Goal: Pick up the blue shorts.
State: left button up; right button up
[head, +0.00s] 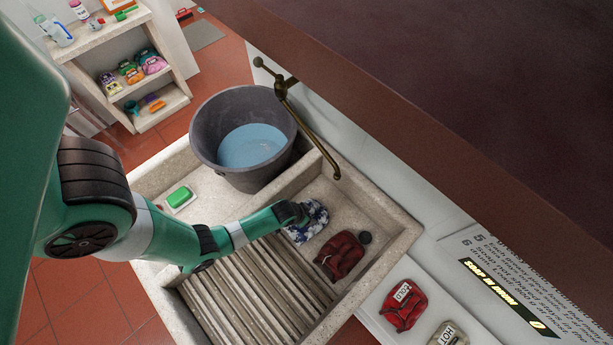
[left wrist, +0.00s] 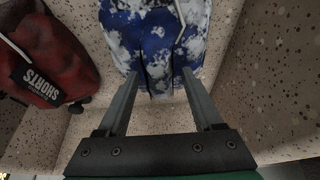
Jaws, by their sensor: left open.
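The blue shorts (head: 309,222), patterned blue and white, lie in the stone basin beside the ribbed washboard. They also show at the top of the left wrist view (left wrist: 155,35). My left gripper (head: 297,213) is over the shorts in the head view, and its arm covers part of them. In the left wrist view my left gripper (left wrist: 165,78) is open, with its two fingertips at the near edge of the shorts. Whether the fingers touch the cloth I cannot tell. My right gripper is not in view.
Red shorts (head: 340,255) with a label lie beside the blue ones, near a dark drain plug (head: 365,237). A grey bucket of water (head: 243,137), a brass tap (head: 300,110) and green soap (head: 180,198) are nearby. Another red garment (head: 403,305) lies outside the basin.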

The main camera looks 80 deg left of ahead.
pick_arm(q)
grip_shut()
dwell(1.3)
